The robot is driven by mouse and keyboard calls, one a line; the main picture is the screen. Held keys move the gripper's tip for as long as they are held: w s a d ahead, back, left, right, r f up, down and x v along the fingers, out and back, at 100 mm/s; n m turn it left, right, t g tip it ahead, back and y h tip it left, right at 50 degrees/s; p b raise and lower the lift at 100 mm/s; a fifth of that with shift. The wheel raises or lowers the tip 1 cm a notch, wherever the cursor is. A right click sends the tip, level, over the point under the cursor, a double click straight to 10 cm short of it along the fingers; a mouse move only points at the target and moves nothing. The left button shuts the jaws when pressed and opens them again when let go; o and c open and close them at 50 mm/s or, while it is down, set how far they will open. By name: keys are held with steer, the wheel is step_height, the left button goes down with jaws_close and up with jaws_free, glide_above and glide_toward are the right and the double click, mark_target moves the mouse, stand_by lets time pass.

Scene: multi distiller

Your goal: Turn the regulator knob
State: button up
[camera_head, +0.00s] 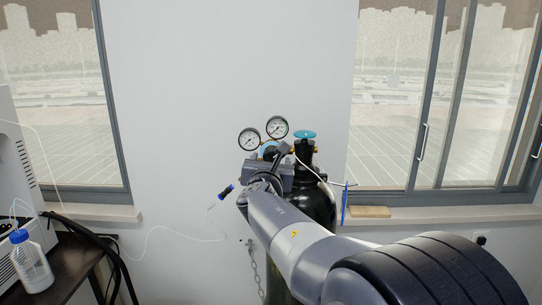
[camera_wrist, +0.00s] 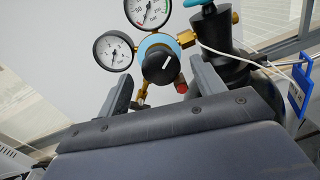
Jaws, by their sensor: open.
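The regulator knob (camera_wrist: 160,64) is black and round with a white line mark, set on a light blue regulator body. In the wrist view it sits just beyond and between the two fingers of my gripper (camera_wrist: 162,76), which are open and apart from it. In the head view my gripper (camera_head: 271,160) is at the regulator and hides most of the knob. Two round white pressure gauges (camera_head: 249,139) sit above and left of the knob; they also show in the wrist view (camera_wrist: 114,50).
A dark gas cylinder (camera_head: 318,200) with a teal valve handwheel (camera_head: 305,134) stands right behind my arm. A white tube and a blue tag (camera_wrist: 297,90) hang at the right. A bench with a blue-capped bottle (camera_head: 30,262) is at the far left.

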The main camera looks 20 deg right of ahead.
mark_target(272, 158)
steer(key=shift+x, duration=1.7)
steer(key=c, duration=1)
